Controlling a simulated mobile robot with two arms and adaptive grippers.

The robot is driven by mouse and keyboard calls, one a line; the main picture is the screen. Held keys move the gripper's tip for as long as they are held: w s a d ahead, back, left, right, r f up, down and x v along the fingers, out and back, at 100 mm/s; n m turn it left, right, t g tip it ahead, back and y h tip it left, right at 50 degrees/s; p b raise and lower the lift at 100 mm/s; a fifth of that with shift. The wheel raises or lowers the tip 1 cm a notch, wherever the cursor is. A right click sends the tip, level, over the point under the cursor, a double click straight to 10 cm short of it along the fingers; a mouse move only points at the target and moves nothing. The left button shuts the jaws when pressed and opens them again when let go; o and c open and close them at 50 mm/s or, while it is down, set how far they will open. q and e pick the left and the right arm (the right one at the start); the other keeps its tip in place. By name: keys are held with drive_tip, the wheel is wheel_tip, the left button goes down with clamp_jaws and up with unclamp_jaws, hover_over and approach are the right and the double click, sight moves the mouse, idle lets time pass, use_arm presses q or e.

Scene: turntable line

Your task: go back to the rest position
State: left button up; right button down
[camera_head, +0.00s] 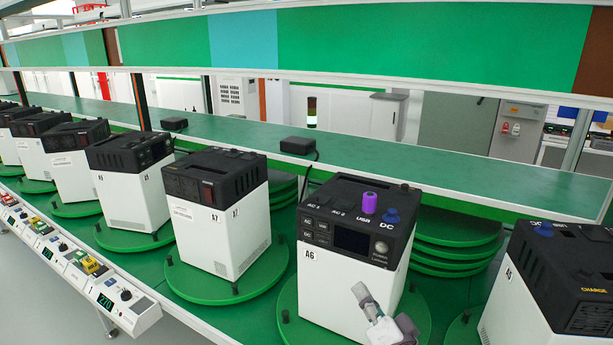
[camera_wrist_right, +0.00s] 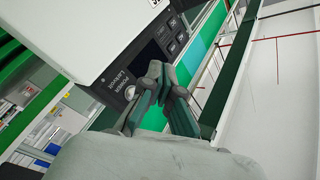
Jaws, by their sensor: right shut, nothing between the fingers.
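My right gripper (camera_head: 363,293) shows at the bottom of the head view, in front of the white lower body of the power unit labelled A6 (camera_head: 335,285). It is shut and holds nothing. In the right wrist view its fingertips (camera_wrist_right: 158,70) are together, in front of the dark control panel (camera_wrist_right: 150,62) of a unit. I cannot tell whether they touch it. The A6 unit stands upright on a green turntable (camera_head: 290,325), with a purple plug (camera_head: 369,202) and a blue plug (camera_head: 391,215) on its top. My left gripper is out of view.
Several similar units, among them A7 (camera_head: 215,200), line the left side on green turntables. Another unit (camera_head: 560,280) stands close at right. A strip of small control boxes (camera_head: 105,285) runs along the front left edge. A green shelf (camera_head: 400,170) lies behind.

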drive_tip(key=s+a+f+n+g, duration=0.1)
drive_tip(key=s+f+n+g, duration=0.35)
drive_tip(key=s+f, duration=0.45)
drive_tip(key=s+d+f+n+g+h, duration=0.25)
drive_tip(key=s+f+g, duration=0.3)
drive_tip(key=s, duration=0.45)
drive_tip(key=s+d+f+n+g+h, duration=0.2)
drive_tip(key=s+d+f+g, duration=0.3)
drive_tip(key=s, duration=0.5)
wheel_tip(320, 180, down, 28)
drive_tip(key=s+a+r+g, duration=0.1)
drive_tip(key=s, duration=0.1)
drive_tip(key=s+d+f+g+b, duration=0.1)
drive_tip(key=s+d+f, duration=0.1)
drive_tip(key=s+f, duration=1.4)
wheel_tip(320, 180, down, 2)
drive_tip(key=shift+s+d+n+b, duration=0.2)
drive_tip(key=shift+d+n+b, duration=0.1)
drive_tip(key=shift+d, duration=0.1)
